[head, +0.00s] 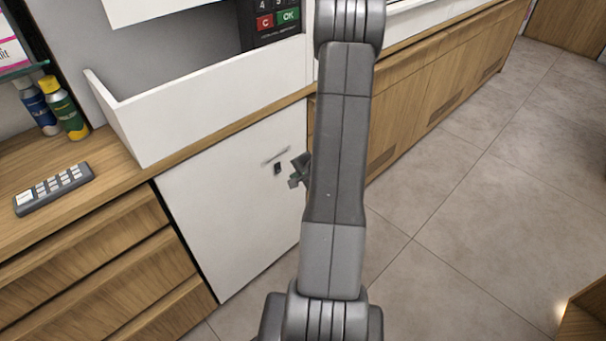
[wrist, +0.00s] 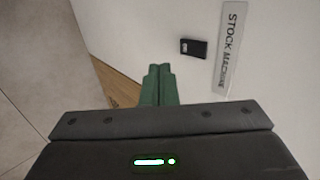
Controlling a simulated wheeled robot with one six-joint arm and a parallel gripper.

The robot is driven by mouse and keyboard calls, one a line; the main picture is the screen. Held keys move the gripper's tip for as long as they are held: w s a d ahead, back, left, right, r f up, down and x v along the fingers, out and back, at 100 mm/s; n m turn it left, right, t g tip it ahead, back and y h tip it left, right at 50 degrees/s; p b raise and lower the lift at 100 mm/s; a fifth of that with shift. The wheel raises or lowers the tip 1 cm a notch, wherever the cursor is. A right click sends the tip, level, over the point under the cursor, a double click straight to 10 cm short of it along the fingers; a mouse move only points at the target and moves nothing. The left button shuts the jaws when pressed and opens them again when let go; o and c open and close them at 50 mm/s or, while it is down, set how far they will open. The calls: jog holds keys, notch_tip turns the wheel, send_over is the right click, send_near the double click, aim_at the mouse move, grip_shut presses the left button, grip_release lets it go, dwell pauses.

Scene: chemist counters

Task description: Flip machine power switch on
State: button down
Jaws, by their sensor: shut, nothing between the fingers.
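The power switch (head: 277,169) is a small black block on the white front of the stock machine (head: 225,215). In the wrist view the switch (wrist: 194,47) sits beside a grey label reading "STOCK MACHINE" (wrist: 231,45). My gripper (head: 294,181) shows just right of the switch in the head view, partly hidden behind my arm. In the wrist view the green fingers of my gripper (wrist: 159,70) are shut together and empty. Their tips appear to the lower left of the switch, apart from it in the picture. Whether the switch is on or off cannot be told.
A white tray (head: 200,115) and a keypad with red and green keys (head: 278,22) are above the panel. A grey remote-like keypad (head: 54,189) and two bottles (head: 65,108) stand on the left counter.

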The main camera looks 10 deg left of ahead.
aim_at(280, 170)
jog(key=w+a, duration=0.1)
jog(key=w+a+f, duration=0.1)
jog(key=a, duration=0.1)
jog(key=w+a+f+p, duration=0.1)
jog(key=shift+w+a, duration=0.2)
jog(key=shift+f, duration=0.15)
jog(key=shift+w+f+b, duration=0.1)
jog(key=shift+f+b, duration=0.15)
jog(key=shift+b, duration=0.9)
jog(key=shift+a+r, duration=0.1)
jog(key=shift+r, duration=0.3)
jog(key=shift+r+p, duration=0.45)
jog(key=shift+r, duration=0.3)
